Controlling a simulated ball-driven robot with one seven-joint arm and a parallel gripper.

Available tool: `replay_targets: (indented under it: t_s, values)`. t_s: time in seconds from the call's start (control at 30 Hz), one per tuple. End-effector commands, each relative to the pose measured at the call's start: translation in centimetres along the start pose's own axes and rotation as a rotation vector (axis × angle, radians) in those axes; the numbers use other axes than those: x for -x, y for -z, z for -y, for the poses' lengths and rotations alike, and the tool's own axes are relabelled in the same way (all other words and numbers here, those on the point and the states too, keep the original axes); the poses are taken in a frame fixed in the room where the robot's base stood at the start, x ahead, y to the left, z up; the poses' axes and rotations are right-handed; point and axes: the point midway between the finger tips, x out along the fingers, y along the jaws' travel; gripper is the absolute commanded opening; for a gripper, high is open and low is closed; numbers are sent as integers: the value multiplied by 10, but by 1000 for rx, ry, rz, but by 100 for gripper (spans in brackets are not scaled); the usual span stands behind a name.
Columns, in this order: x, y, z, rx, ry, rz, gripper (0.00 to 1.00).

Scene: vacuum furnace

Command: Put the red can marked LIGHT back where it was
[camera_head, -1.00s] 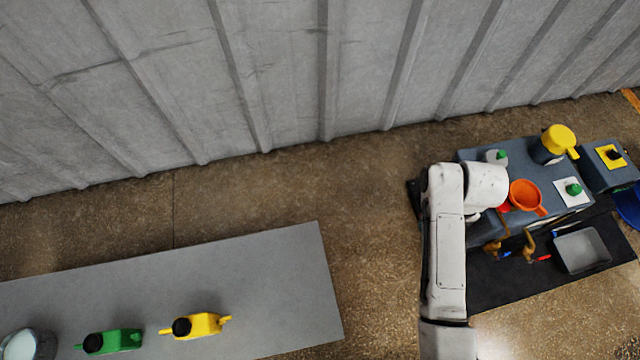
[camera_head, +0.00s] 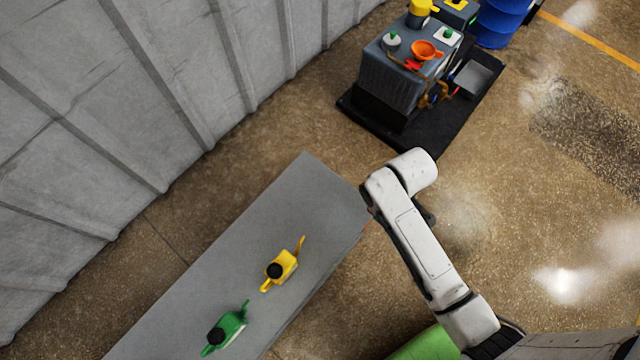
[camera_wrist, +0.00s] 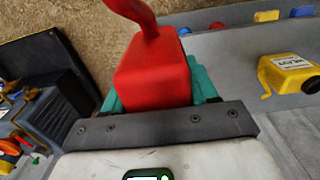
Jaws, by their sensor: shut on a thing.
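In the wrist view a red can (camera_wrist: 152,75) with a red spout or handle at its top is held between the teal fingers of my gripper (camera_wrist: 155,85). Its marking is not visible from here. In the head view the can and fingers are hidden by my arm. A grey bench (camera_head: 330,205) lies left of my arm in the head view. A yellow can (camera_head: 283,268) and a green can (camera_head: 228,330), both with black caps, stand on it. The yellow can, with a white label, also shows at right in the wrist view (camera_wrist: 285,75).
A dark grey machine (camera_head: 390,80) with an orange funnel (camera_head: 427,50) stands on a black mat (camera_head: 385,128) at the top. Blue drums (camera_head: 503,20) stand beyond it. A ribbed grey wall (camera_head: 120,100) runs along the left. The floor at right is open.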

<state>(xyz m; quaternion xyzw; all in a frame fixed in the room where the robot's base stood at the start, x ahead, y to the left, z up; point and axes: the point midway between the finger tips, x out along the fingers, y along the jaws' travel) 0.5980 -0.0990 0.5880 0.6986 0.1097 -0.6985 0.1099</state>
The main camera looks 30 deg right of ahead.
Motion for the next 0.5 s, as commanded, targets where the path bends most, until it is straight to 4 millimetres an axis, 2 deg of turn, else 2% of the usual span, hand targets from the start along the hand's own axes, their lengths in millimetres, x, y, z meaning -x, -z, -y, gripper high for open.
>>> replay_targets:
  t_s: [0.17,0.47,0.5]
  values:
    - [-13,23,12,6,-1,-2,7]
    - [-43,83,44,5,0,-1,7]
    - [-54,87,46,5,0,2,7]
